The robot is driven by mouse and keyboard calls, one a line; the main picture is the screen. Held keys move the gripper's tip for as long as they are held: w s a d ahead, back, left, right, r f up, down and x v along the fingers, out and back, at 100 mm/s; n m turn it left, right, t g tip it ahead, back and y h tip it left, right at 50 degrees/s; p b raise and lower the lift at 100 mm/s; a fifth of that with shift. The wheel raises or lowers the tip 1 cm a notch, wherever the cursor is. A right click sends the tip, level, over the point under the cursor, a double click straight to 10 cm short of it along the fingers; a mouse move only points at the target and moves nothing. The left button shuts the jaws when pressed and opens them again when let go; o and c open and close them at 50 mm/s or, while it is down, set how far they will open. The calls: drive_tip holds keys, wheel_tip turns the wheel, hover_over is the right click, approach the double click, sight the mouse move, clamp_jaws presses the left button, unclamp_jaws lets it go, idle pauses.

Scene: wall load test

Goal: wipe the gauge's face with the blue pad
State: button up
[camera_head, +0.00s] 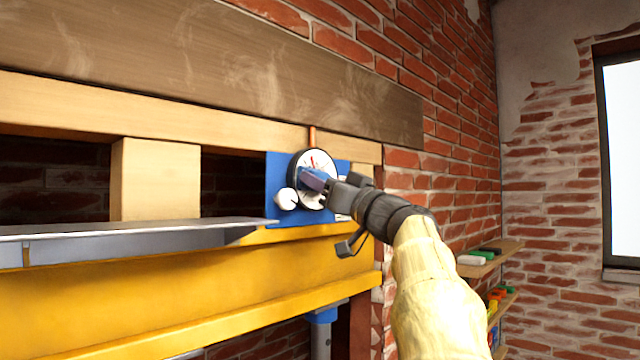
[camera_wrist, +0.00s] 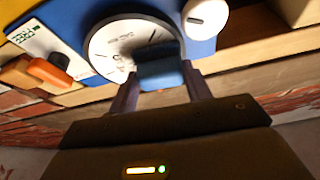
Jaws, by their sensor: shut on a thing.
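The gauge (camera_head: 318,162) has a round white face with a dark rim and is mounted on a blue panel (camera_head: 278,170). In the wrist view the gauge face (camera_wrist: 112,42) shows dark marks. My gripper (camera_head: 326,184) is shut on the blue pad (camera_head: 312,180) and holds it in front of the face. In the wrist view the pad (camera_wrist: 160,70) sits between the two fingers and overlaps the lower right of the face. I cannot tell whether the pad touches the face. Part of the face is hidden by the pad and gripper.
A yellow beam (camera_head: 200,275) and a grey ledge (camera_head: 130,235) run left below the panel. Shelves (camera_head: 492,258) with small items stand to the right.

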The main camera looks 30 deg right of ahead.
drive_tip(key=shift+w+d, duration=0.25)
drive_tip(key=shift+d, duration=0.5)
drive_tip(key=shift+w+d, duration=0.25)
drive_tip(key=shift+d, duration=0.5)
drive_tip(key=d, duration=0.1)
drive_tip(key=w+d, duration=0.1)
drive_tip(key=d, duration=0.1)
drive_tip(key=shift+w+d, duration=0.3)
drive_tip(key=shift+d, duration=0.1)
drive_tip(key=shift+a, duration=0.15)
drive_tip(key=shift+s+a+b, duration=0.2)
drive_tip(key=shift+s+a, duration=0.05)
drive_tip(key=shift+a, duration=0.4)
drive_tip(key=shift+s+a+b, duration=0.25)
drive_tip(key=shift+a, duration=0.35)
drive_tip(key=shift+s+a+b, duration=0.2)
drive_tip(key=shift+s+a, duration=0.05)
drive_tip(key=shift+a, duration=0.4)
drive_tip(key=shift+a, duration=0.1)
